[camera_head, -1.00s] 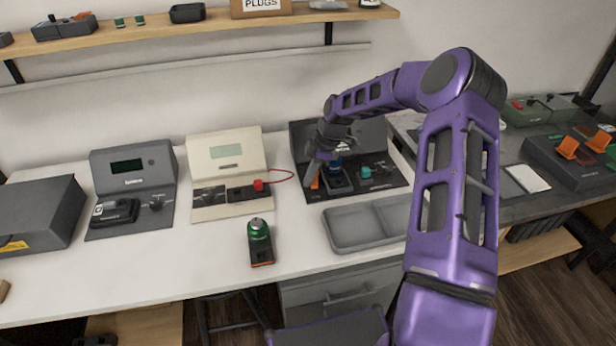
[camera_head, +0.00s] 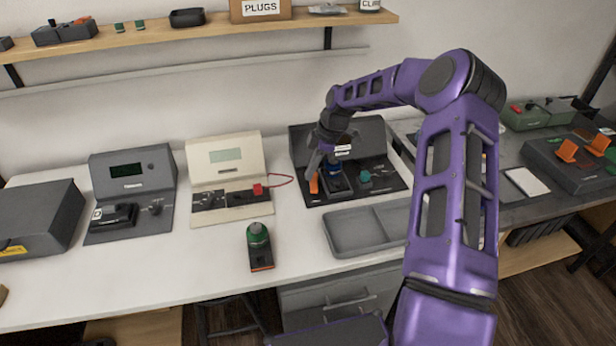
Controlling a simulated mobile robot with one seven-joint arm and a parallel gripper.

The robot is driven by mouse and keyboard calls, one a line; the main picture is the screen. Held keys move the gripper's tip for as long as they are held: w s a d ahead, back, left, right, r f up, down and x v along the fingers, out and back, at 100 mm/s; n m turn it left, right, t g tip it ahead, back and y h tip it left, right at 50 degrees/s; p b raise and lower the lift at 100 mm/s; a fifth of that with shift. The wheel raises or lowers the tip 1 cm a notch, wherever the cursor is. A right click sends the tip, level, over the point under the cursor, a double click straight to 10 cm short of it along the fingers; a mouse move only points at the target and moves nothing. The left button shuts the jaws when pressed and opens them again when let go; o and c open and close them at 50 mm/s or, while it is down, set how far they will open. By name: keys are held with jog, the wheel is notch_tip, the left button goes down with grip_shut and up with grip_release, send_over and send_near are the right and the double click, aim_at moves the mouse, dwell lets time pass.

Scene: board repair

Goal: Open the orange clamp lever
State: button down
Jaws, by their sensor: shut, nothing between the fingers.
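An orange lever (camera_head: 313,184) stands roughly upright at the left front of a dark grey device (camera_head: 375,135) on the white bench. My gripper (camera_head: 314,168) is shut and empty, pointing down just above the lever. I cannot tell whether its fingertips touch the lever. My fingers partly cover the lever's top and the device's left side.
A teal knob (camera_head: 365,176) stands on the same device. A grey two-part tray (camera_head: 372,229) lies in front of it. A cream meter (camera_head: 226,165) is to the left, with a green-topped part (camera_head: 258,240) in front. More orange levers (camera_head: 567,150) are at far right.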

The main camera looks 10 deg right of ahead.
jog(key=p+v, duration=0.1)
jog(key=v, duration=1.3)
jog(key=shift+r, duration=0.3)
